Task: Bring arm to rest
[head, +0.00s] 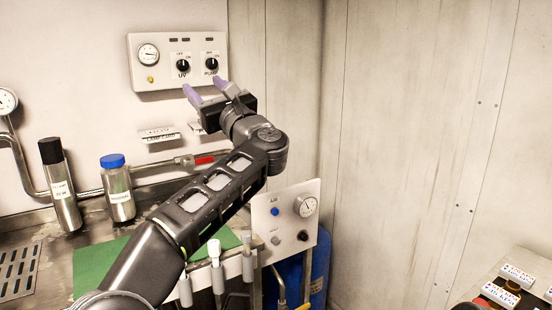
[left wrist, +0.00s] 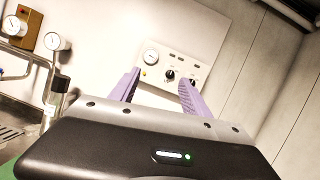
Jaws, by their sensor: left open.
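My left gripper (head: 204,88) reaches up from the lower left in the head view, its purple fingers in front of the lower part of a white wall panel. It is open and empty; the wrist view shows the two purple fingers (left wrist: 158,88) spread apart, with the panel between and beyond them. The panel (head: 143,78) carries a gauge and two black knobs, marked UV (head: 183,65) and a second one (head: 211,64) whose label is partly readable. I cannot tell whether a fingertip touches the panel. My right gripper is not in view.
A black-capped bottle (head: 62,190) and a blue-capped bottle (head: 118,190) stand on the counter at left. A green mat (head: 92,262) lies under my arm. A lower gauge panel (head: 290,220) stands right of my arm, above a blue tank (head: 320,265). Labelled boxes (head: 518,276) sit lower right.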

